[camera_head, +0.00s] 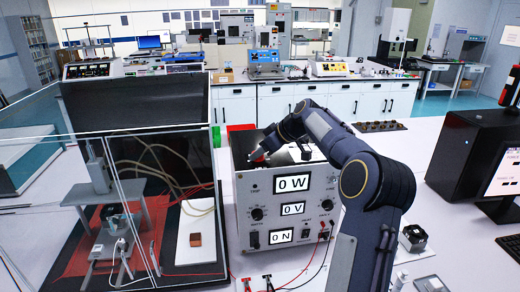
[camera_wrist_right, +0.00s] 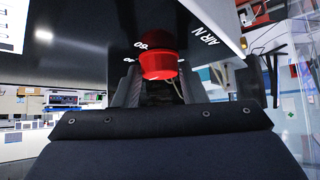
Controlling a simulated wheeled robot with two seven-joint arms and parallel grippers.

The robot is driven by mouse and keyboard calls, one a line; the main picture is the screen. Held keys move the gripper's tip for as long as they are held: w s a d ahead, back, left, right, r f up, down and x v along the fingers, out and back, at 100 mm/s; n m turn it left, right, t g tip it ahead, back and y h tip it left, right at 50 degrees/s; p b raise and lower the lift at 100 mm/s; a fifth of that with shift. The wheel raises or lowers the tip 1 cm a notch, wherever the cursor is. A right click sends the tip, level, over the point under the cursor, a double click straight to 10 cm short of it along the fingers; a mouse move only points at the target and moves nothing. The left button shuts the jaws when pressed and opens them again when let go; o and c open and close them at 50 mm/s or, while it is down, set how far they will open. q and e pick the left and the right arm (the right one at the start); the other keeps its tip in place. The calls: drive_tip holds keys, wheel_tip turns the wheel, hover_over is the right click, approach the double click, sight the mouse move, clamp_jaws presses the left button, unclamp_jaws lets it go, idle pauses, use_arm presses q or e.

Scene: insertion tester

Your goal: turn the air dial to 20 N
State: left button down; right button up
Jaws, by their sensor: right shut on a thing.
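The red air dial (camera_wrist_right: 158,65) sits on a dark panel marked "AIR N", with slanted scale numbers around it, one like "80". In the wrist view my right gripper (camera_wrist_right: 157,88) has a finger on either side of the dial and is shut on it. Which number the dial points at cannot be read. In the head view my right gripper (camera_head: 262,156) is over the dark top of the grey tester box (camera_head: 243,215), and the arm comes in from the lower right. The box displays read 0 W, 0 V (camera_head: 292,209) and 0 N (camera_head: 281,236). My left gripper is out of view.
A clear-walled enclosure (camera_head: 135,190) with a press rig and a copper-coloured block (camera_head: 195,240) stands left of the box. Red and black leads (camera_head: 320,250) hang from the box front.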

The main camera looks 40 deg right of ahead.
drive_tip(key=n+y+p, duration=0.1)
drive_tip(key=n+g+p, duration=0.1)
drive_tip(key=shift+w+d+r+n+y+p, duration=0.1)
drive_tip(key=shift+d+r+n+y+p, duration=0.1)
drive_tip(key=shift+n+y+p, duration=0.15)
drive_tip(key=shift+f+n+g+y+p, duration=0.2)
drive_tip(key=shift+n+g+y+p, duration=0.65)
drive_tip(key=shift+n+p, duration=0.55)
drive_tip(key=o, duration=1)
drive_tip(key=shift+v, duration=3.85)
drive_tip(key=shift+d, duration=0.1)
